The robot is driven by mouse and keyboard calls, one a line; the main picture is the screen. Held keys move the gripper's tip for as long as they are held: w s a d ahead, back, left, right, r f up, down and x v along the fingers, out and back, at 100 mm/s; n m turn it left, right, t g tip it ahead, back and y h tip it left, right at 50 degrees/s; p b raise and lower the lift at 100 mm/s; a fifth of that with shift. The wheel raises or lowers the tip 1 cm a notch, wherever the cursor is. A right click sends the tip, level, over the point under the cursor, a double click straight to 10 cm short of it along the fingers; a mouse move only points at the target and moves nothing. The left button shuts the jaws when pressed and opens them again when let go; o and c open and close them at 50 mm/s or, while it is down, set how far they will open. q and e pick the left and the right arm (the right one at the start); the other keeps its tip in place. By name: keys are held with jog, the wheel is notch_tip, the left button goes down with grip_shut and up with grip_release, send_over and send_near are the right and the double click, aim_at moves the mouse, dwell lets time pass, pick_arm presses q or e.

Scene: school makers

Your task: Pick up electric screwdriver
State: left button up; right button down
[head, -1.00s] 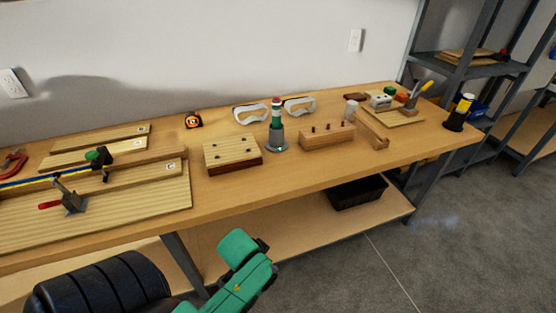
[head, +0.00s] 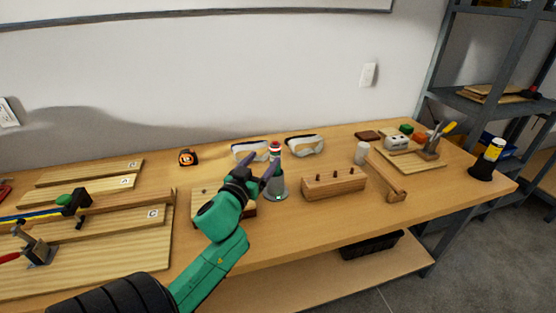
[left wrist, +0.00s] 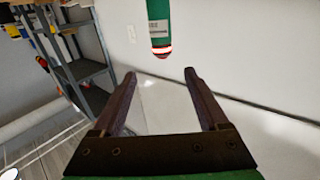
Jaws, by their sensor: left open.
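The electric screwdriver (head: 275,153), green with a red and white band at its top, stands upright in a round grey base (head: 279,191) on the workbench. In the left wrist view, the screwdriver (left wrist: 159,22) enters from the top edge, its banded end beyond the fingertips and roughly centred between them. My left gripper (head: 261,167) is open and empty, with its fingers at the screwdriver's left side; I see no contact. It also shows open in the left wrist view (left wrist: 159,77). My left gripper and arm hide part of the base. My right gripper is not in view.
A drilled wooden block (head: 333,187) stands close right of the base. A partly hidden board (head: 200,207) lies under my left arm.

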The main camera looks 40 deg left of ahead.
aim_at(273, 148)
pick_arm(q)
jog(key=x, duration=0.4)
jog(key=shift+s+a+f, duration=0.1)
jog(key=shift+a+f, duration=0.05)
jog(key=shift+f, duration=0.05)
jog(key=x, duration=0.2)
jog(key=p+x, duration=0.1)
jog(key=x, duration=0.2)
jog(key=shift+w+f, duration=0.25)
jog(key=shift+w+a, duration=0.15)
jog(key=shift+w, duration=0.1)
jog(key=shift+f, duration=0.15)
jog(key=shift+c, duration=0.4)
jog(key=c, duration=1)
grip_shut()
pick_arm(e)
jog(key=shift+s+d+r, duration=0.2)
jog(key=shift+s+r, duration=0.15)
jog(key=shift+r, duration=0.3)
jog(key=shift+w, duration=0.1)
